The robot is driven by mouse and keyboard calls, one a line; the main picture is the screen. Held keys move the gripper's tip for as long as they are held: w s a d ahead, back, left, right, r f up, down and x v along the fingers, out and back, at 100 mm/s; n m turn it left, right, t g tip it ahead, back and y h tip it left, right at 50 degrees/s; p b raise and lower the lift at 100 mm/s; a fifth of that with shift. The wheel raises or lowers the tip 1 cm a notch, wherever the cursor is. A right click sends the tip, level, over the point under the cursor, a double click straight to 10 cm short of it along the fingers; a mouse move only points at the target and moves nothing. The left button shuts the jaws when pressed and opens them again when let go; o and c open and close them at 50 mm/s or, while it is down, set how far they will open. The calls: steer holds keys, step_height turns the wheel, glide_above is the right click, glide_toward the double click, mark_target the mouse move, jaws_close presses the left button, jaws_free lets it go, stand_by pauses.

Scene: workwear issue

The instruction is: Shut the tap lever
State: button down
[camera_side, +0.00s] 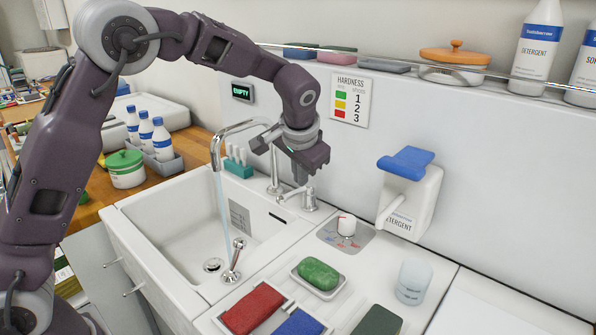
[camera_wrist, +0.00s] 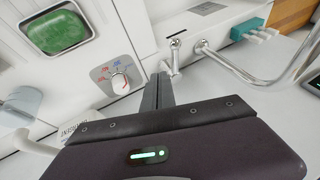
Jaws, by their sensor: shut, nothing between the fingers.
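The chrome tap (camera_side: 228,128) stands at the back of the white sink (camera_side: 116,214), and a stream of water (camera_side: 223,205) falls from its spout. The small tap lever (camera_side: 309,200) sits on the counter right of the spout's base. In the wrist view the lever (camera_wrist: 175,50) stands just beyond my fingertips, with the spout (camera_wrist: 238,72) to its right. My gripper (camera_side: 300,180) points down just above and beside the lever, its fingers shut and empty. The closed fingers (camera_wrist: 163,80) also show in the wrist view. I cannot tell whether they touch the lever.
A dial (camera_side: 347,224) is on the counter right of the lever. Green soap (camera_side: 318,273) lies in a dish nearer the front. A detergent dispenser (camera_side: 408,195) hangs on the wall to the right. A teal holder (camera_side: 237,168) stands behind the spout. The sink basin is mostly clear.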

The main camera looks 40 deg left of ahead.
mark_target(297, 193)
steer(key=w+a+f, duration=0.2)
steer(key=a+f, duration=0.3)
steer(key=f, duration=0.1)
steer(key=shift+w+f, duration=0.25)
steer(key=shift+f, duration=0.15)
